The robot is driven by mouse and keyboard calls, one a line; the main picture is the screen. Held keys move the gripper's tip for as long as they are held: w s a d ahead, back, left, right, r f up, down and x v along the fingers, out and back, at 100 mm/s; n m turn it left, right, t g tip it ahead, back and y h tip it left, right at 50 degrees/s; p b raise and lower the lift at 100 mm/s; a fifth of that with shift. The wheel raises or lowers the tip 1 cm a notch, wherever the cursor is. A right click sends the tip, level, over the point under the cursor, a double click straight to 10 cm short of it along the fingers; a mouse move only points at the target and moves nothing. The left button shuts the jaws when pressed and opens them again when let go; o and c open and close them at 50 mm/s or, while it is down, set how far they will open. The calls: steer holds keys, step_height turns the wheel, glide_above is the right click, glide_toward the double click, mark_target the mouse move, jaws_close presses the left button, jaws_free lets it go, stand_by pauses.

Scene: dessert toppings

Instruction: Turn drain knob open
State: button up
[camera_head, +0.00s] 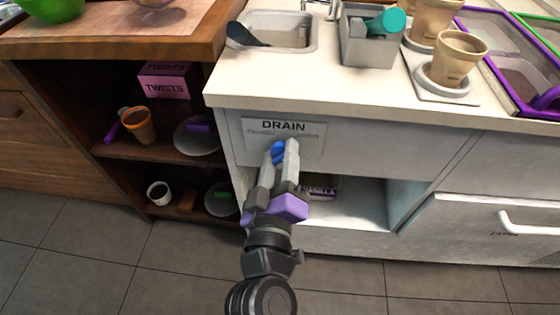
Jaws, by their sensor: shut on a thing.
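A wooden shelf unit with cups, plates and a TWISTS box (166,82) stands at the left. A grey bin (366,45) and tan cups (456,60) stand on the counter. An open cubby is below the panel; a white drawer handle (528,225) is at the right.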

steer(key=shift+f, duration=0.1)
stand_by(0.3)
steer(key=o, duration=1.4)
steer(key=shift+s+a+p, duration=0.1)
steer(key=shift+s+p, duration=0.25)
steer(key=shift+s, duration=3.55)
